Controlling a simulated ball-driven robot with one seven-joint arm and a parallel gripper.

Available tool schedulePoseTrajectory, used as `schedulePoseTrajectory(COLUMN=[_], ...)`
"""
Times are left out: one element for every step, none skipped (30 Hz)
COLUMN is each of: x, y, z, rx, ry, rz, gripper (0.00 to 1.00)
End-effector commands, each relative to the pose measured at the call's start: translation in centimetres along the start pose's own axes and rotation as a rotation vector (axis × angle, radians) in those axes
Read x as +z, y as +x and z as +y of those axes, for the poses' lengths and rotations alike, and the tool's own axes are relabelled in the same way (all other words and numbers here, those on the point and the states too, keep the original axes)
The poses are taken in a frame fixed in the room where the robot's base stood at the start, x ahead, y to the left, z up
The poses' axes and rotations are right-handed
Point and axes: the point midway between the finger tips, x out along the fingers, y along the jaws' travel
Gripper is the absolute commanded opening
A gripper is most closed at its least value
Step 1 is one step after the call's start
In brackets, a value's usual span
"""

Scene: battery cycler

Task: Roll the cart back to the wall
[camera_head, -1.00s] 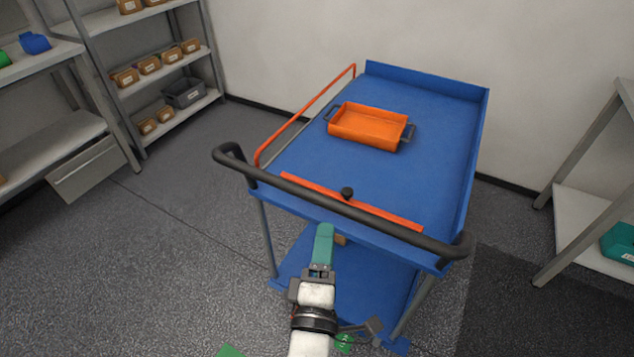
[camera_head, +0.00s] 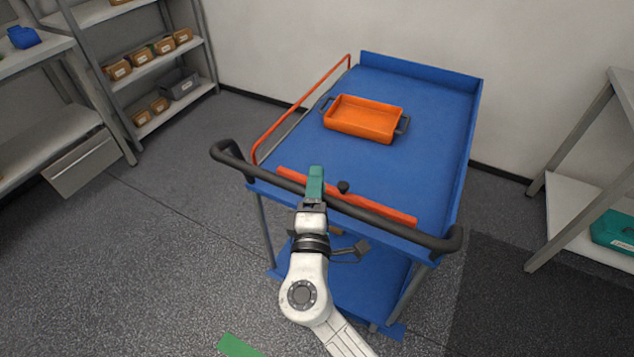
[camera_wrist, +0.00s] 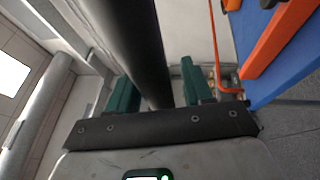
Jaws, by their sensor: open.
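The blue cart (camera_head: 425,115) stands in the middle of the head view, its far raised edge toward the pale wall (camera_head: 560,45). The cart hides the gap there. Its dark handle (camera_head: 440,242) spans the near end. My gripper (camera_head: 315,182) is at the handle, left of its middle. In the wrist view my gripper (camera_wrist: 160,90) is open, with a green finger on either side of the dark handle bar (camera_wrist: 135,45). I cannot tell whether either finger touches the bar.
An orange tray (camera_head: 363,118) with dark handles sits on the cart's top. An orange rail (camera_head: 300,108) runs along its left side. Shelves with boxes (camera_head: 165,60) stand at left; another shelf (camera_head: 575,205) stands at right.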

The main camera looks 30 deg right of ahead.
Motion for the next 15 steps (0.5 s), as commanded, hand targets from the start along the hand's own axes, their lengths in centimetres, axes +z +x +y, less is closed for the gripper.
schedulePoseTrajectory(x=[0.01, 0.0, 0.0, 0.0, 0.0, 0.0, 0.01, 0.01, 0.0, 0.01, 0.01, 0.01, 0.01, 0.01, 0.01], y=[0.14, 0.17, 0.18, 0.18, 0.18, 0.17, 0.16, 0.16, 0.16, 0.15, 0.15, 0.15, 0.15, 0.14, 0.14], z=[0.02, 0.02, 0.0, 0.0, 0.0, -0.01, -0.01, -0.01, -0.01, -0.01, -0.01, -0.01, -0.01, -0.01, -0.01], rx=[0.0, 0.0, 0.0, 0.0, 0.0, 0.0, 0.0, 0.0, 0.0, 0.0, 0.0, 0.0, 0.0, 0.0, 0.0], ry=[0.0, 0.0, 0.0, 0.0, 0.0, 0.0, 0.0, 0.0, 0.0, 0.0, 0.0, 0.0, 0.0, 0.0, 0.0], rz=[0.0, 0.0, 0.0, 0.0, 0.0, 0.0, 0.0, 0.0, 0.0, 0.0, 0.0, 0.0, 0.0, 0.0, 0.0], gripper=[0.51, 0.51, 0.51, 0.51, 0.51, 0.51, 0.51, 0.51, 0.48, 0.45, 0.42, 0.38, 0.35, 0.32, 0.28])
